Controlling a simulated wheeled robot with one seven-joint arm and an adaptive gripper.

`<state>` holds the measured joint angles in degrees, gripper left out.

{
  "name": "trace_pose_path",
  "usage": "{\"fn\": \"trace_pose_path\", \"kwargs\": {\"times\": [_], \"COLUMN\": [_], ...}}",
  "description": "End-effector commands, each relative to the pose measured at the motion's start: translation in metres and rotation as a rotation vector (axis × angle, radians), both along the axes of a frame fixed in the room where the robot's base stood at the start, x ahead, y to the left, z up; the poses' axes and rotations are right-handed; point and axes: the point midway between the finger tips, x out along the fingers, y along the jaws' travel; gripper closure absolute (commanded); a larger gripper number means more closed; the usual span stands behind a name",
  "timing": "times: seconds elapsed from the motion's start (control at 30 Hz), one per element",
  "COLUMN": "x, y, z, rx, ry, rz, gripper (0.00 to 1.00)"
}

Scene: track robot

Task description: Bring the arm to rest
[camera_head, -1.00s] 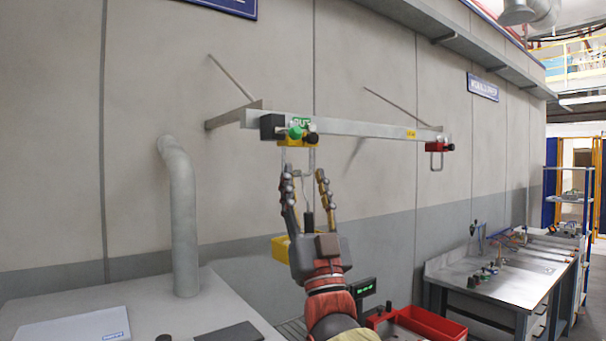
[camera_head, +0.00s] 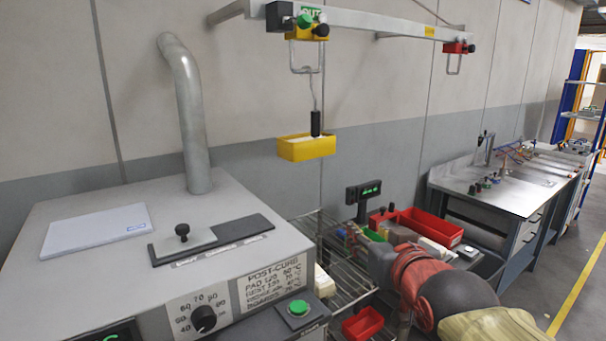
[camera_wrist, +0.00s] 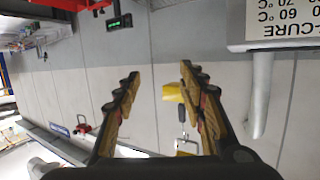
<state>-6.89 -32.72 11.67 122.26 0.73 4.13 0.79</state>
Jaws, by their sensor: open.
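My arm (camera_head: 430,285) reaches in from the lower right in the head view, low over the rack area beside the grey oven. The fingers of my gripper are hard to make out there. In the wrist view my gripper (camera_wrist: 160,72) is open, with its two gold-padded fingers apart and nothing between them. The wrist view looks upside down, toward the wall. A yellow tray (camera_head: 306,149) hangs from the wall rail, apart from my arm, and it shows between the fingers in the wrist view (camera_wrist: 173,92).
The oven (camera_head: 110,265) with a dial and green button stands at left, a grey pipe (camera_head: 188,120) rising behind it. Red bins (camera_head: 431,227) and a green-lit display (camera_head: 366,190) are close to my arm. A steel workbench (camera_head: 500,195) stands right; floor beyond is clear.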

Motion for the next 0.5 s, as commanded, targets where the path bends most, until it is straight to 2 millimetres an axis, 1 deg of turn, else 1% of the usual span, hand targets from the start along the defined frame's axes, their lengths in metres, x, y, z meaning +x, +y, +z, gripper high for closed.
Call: {"fn": "trace_pose_path", "kwargs": {"times": [0.03, 0.07, 0.1, 0.17, 0.2, 0.27, 0.3, 0.4, 0.5], "x": [-0.021, -0.033, -0.051, -0.079, -0.098, -0.127, -0.146, -0.188, -0.218], "y": [-0.01, -0.015, -0.021, -0.03, -0.036, -0.043, -0.047, -0.055, -0.059], "z": [-0.024, -0.04, -0.061, -0.09, -0.109, -0.135, -0.15, -0.181, -0.201], "rx": [-0.012, -0.019, -0.027, -0.039, -0.045, -0.053, -0.057, -0.064, -0.069], "ry": [0.081, 0.134, 0.204, 0.308, 0.375, 0.47, 0.529, 0.654, 0.744], "rz": [-0.014, -0.02, -0.03, -0.043, -0.051, -0.063, -0.069, -0.083, -0.092], "gripper": [0.59, 0.59, 0.59, 0.59, 0.59, 0.59, 0.59, 0.59, 0.59]}}
